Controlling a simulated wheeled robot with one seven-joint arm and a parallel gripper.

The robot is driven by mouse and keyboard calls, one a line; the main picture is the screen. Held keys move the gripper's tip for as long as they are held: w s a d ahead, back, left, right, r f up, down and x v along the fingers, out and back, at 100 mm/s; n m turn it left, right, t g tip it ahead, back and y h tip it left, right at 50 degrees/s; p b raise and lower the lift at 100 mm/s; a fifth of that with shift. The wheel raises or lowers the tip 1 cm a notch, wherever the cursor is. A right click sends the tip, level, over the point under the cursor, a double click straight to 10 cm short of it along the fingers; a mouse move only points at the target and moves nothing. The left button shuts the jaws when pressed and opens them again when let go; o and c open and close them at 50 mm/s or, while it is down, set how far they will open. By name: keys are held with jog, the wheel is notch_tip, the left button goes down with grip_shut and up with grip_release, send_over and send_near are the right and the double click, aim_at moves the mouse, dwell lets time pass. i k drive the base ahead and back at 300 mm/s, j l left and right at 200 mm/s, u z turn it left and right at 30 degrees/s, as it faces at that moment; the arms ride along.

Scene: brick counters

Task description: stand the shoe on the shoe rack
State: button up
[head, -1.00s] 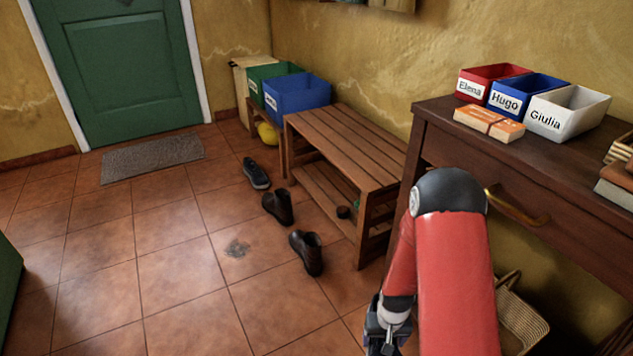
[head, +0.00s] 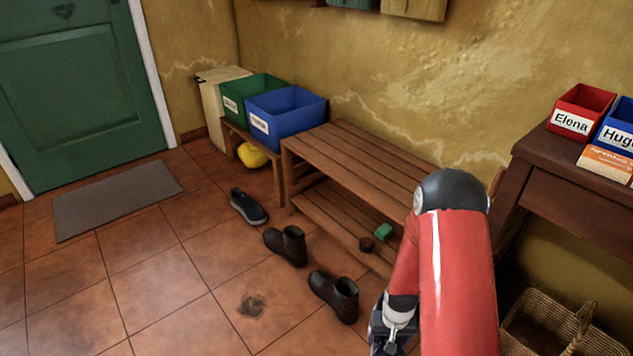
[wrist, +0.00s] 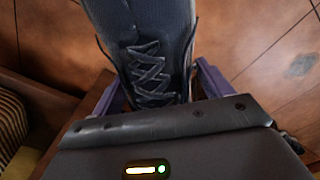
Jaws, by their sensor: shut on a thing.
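My gripper (wrist: 155,85) is shut on a dark, laced shoe (wrist: 150,45), with a finger on each side of it. The toe or far end of the shoe runs out of the top of the wrist view. In the head view my gripper (head: 390,332) is at the bottom edge, partly cut off, and the held shoe cannot be made out there. The wooden shoe rack (head: 365,160) stands along the wall, left of my arm. Its slatted top is bare where visible.
A dark sneaker (head: 248,207) and two dark ankle boots (head: 286,245) (head: 335,296) lie on the tiles before the rack. Blue (head: 286,115) and green bins stand beyond it. A desk (head: 560,180) and wicker basket (head: 550,325) are at right.

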aim_at(253, 215)
jog(key=i+j+z, duration=0.1)
jog(key=j, duration=0.35)
jog(key=i+j+z, duration=0.1)
jog(key=i+j, duration=0.15)
jog(key=j, duration=0.2)
jog(key=i+j+z, duration=0.1)
jog(key=j, duration=0.4)
jog(key=i+j+z, duration=0.1)
jog(key=j, duration=0.35)
jog(key=i+j+z, duration=0.1)
jog(key=j, duration=0.4)
jog(key=i+j+z, duration=0.1)
jog(key=j, duration=0.4)
